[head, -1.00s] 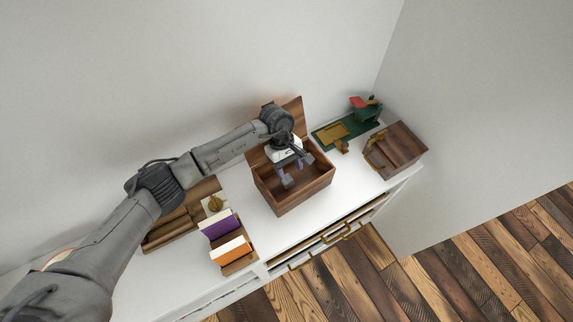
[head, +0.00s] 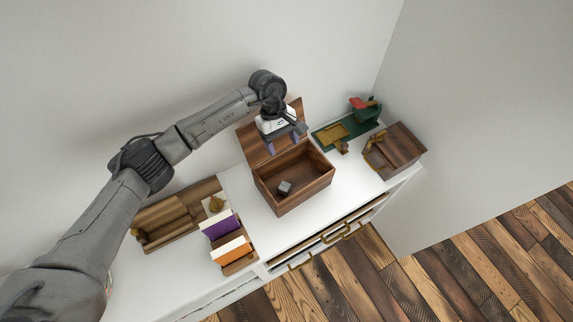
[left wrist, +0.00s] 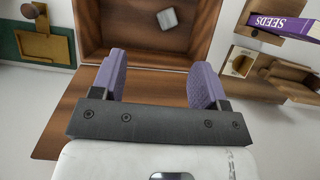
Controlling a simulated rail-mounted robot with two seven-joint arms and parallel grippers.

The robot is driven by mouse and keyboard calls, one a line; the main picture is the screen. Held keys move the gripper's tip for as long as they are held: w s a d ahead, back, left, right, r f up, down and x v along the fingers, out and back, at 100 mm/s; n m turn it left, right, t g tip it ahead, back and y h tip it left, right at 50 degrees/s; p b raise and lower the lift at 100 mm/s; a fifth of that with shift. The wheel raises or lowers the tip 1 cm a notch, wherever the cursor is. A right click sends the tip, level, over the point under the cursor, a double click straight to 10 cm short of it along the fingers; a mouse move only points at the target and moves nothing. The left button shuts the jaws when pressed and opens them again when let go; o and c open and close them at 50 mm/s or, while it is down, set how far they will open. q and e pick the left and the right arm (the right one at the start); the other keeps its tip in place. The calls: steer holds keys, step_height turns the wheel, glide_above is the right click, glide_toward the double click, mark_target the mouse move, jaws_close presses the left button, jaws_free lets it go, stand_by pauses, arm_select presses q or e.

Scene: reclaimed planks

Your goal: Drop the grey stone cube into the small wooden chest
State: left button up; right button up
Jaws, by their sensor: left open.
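The grey stone cube (head: 285,187) lies on the floor inside the small wooden chest (head: 305,192), and nothing holds it. The chest stands on the white cabinet top with its lid (head: 255,147) open against the back. The left wrist view also shows the cube (left wrist: 167,18) inside the chest (left wrist: 205,40). My left gripper (head: 284,143) is open and empty, above the back of the chest near the lid. Its purple fingers (left wrist: 163,82) are apart with nothing between them. My right gripper is in no view.
A second wooden box (head: 398,147) stands at the right end of the cabinet. Left of the chest are purple and orange packets (head: 222,227) and a wooden tray (head: 180,215).

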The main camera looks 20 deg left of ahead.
arm_select(q)
steer(key=shift+v, duration=1.95)
